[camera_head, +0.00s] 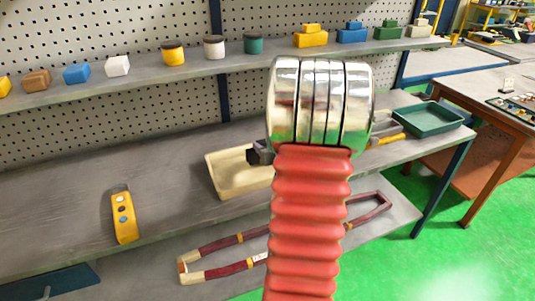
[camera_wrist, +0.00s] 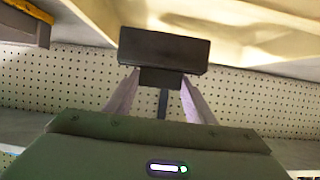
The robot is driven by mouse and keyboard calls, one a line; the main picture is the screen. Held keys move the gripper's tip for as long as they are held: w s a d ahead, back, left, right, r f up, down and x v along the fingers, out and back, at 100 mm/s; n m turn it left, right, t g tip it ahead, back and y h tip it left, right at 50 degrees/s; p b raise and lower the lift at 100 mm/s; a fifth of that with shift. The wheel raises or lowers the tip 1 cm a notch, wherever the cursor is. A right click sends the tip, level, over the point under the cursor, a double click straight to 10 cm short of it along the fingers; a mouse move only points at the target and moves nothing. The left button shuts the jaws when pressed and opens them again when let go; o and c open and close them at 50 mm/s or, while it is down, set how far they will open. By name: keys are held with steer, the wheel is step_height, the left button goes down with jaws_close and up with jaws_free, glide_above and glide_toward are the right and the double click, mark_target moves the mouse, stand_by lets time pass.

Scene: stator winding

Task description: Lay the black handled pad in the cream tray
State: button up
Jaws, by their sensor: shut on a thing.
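The black handled pad (camera_wrist: 163,50) is in my gripper (camera_wrist: 161,82). In the wrist view its flat dark block faces away from the palm, and the two fingers close on its narrow handle. The cream tray (camera_head: 222,190) lies on the workbench, and its right part is hidden behind my arm in the head view. A dark block, which looks like the pad (camera_head: 259,152), shows just left of my arm over the tray's far side. Its exact height above the tray is unclear. The tray's cream surface (camera_wrist: 225,15) also fills the top of the wrist view, beyond the pad.
A yellow control box (camera_head: 123,217) lies on the bench at left. A green tray (camera_head: 430,119) stands at right, with tools beside it partly hidden by my arm. A shelf (camera_head: 190,75) with several small blocks and jars runs above the bench. Wound coils (camera_head: 215,268) lie below.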

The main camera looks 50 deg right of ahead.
steer(key=shift+f, duration=1.8)
steer(key=o, duration=1.4)
steer(key=shift+f, duration=0.1)
steer(key=shift+v, duration=6.05)
steer(key=shift+w, duration=0.1)
